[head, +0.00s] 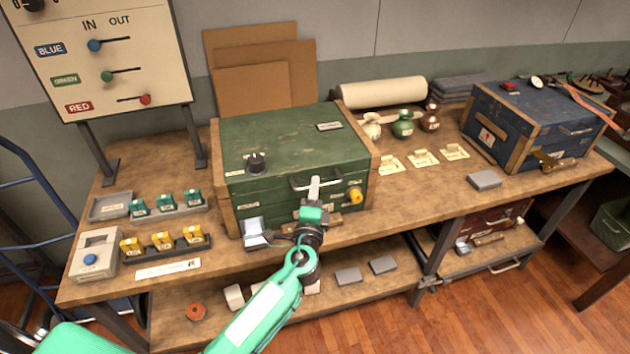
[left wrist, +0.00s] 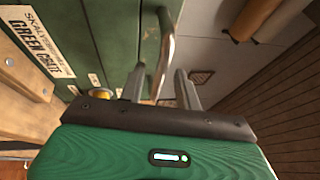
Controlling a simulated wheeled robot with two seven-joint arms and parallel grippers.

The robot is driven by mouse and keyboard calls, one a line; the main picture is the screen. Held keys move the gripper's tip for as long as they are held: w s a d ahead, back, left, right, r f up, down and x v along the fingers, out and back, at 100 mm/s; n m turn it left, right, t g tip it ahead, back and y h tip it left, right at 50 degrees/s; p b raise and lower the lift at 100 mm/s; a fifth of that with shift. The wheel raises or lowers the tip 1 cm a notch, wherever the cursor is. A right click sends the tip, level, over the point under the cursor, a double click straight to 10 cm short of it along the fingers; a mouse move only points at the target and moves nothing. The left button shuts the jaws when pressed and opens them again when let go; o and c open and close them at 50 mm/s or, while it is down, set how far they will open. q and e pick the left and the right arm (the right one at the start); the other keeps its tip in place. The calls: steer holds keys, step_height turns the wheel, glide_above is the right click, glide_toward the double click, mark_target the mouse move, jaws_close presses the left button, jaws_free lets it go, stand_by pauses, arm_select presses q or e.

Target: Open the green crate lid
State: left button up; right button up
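The green crate (head: 290,140) stands shut on the workbench, its lid (head: 275,125) flat on top. A metal bar handle (head: 300,186) is on its upper front; it also shows in the left wrist view (left wrist: 166,50). My left gripper (head: 314,188) is at the handle, its fingers pointing at the crate. In the left wrist view the fingers (left wrist: 160,88) are apart, with the handle's lower end between or just beyond them; I cannot tell whether they touch it. A yellow knob (head: 354,194) sits right of the handle. My right gripper is out of view.
A black knob (head: 256,162) is on the crate's top at left. Small teal and yellow blocks (head: 165,240) stand at left below a switch panel (head: 105,60). Vases (head: 402,124) and cards are at right, then a blue chest (head: 535,120).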

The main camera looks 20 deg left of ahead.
arm_select(q)
steer(key=shift+x, duration=1.1)
jaws_close()
steer(key=shift+p, duration=0.3)
